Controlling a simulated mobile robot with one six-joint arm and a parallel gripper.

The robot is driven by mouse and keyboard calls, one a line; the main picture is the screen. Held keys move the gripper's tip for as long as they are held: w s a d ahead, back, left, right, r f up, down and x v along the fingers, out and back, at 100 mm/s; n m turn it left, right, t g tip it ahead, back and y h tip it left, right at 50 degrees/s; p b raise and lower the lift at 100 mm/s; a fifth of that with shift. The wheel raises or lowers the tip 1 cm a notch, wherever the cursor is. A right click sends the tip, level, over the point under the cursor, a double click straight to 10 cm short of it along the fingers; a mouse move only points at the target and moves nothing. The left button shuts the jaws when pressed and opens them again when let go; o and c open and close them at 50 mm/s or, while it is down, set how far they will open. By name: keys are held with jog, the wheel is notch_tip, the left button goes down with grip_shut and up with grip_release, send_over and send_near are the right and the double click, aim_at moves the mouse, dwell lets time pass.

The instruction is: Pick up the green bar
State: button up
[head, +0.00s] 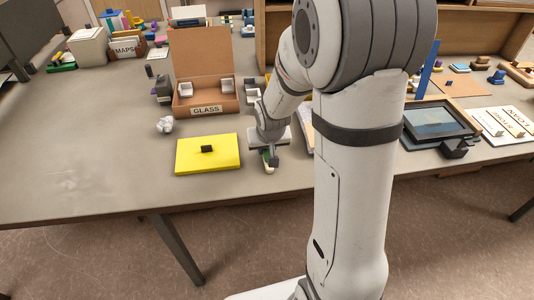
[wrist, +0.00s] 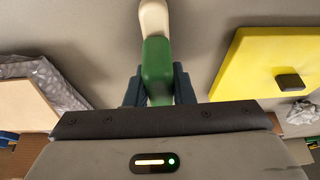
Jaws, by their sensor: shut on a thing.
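The green bar (wrist: 157,70) is between the two fingers of my gripper (wrist: 159,85) in the wrist view. The gripper is shut on it. A cream-coloured end piece (wrist: 153,18) extends from the bar's far end. In the head view my gripper (head: 271,157) is near the front edge of the table, just right of a yellow board. Only a little of the green bar (head: 266,153) shows there, with the pale end below it. I cannot tell whether the bar touches the table.
The yellow board (head: 190,160) with a dark knob lies left of my gripper. A crumpled white ball (head: 165,125) and an open box labelled GLASS (head: 206,108) are behind it. A dark framed tray (head: 437,124) is at the right.

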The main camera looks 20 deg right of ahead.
jog(key=shift+r, duration=0.1)
grip_shut()
jog(key=shift+r, duration=0.35)
notch_tip(320, 180, up, 9)
jog(key=shift+r, duration=0.1)
